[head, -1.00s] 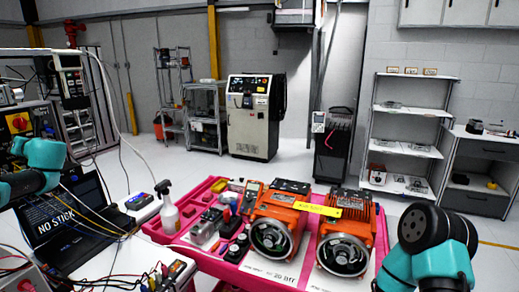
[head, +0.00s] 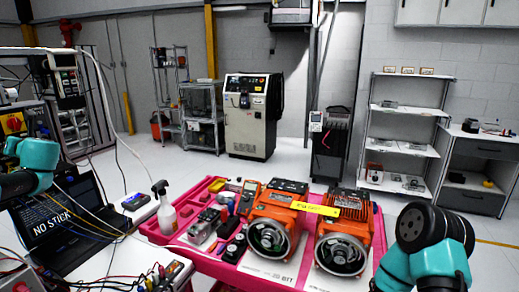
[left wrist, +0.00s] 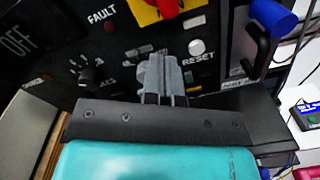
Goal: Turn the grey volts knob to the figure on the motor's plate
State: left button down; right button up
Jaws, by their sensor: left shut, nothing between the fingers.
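My left gripper (left wrist: 165,78) is shut and empty in the left wrist view, its grey fingers close in front of a black control panel (left wrist: 120,62). A dark knob (left wrist: 88,78) with scale marks around it is on the panel, left of the fingers and apart from them. I cannot tell whether it is the volts knob; the fingers hide part of the panel. Two orange motors (head: 278,220) and (head: 343,232) stand on the pink bench in the head view. I cannot read a figure on a motor plate. My right gripper is not in view.
A red knob on a yellow plate (left wrist: 167,8) and a white RESET button (left wrist: 196,47) are near the fingers. A blue-capped part (left wrist: 272,18) is at the upper right. A laptop (head: 62,225), cables and a spray bottle (head: 165,210) are in the head view.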

pick_arm(q)
jog(key=shift+s+a+r+n+y, duration=0.3)
jog(key=shift+s+a+r, duration=0.45)
jog(key=shift+r, duration=0.15)
jog(key=shift+d+r, duration=0.1)
jog(key=shift+r, duration=0.2)
jog(key=shift+d, duration=0.1)
jog(key=shift+s+d+f, duration=0.15)
jog(key=shift+s+d, duration=0.15)
jog(key=shift+d, duration=0.05)
send_near(2, 138)
jog(key=shift+w+a+f, duration=0.2)
jog(key=shift+w+f, duration=0.2)
jog(key=shift+f, duration=0.05)
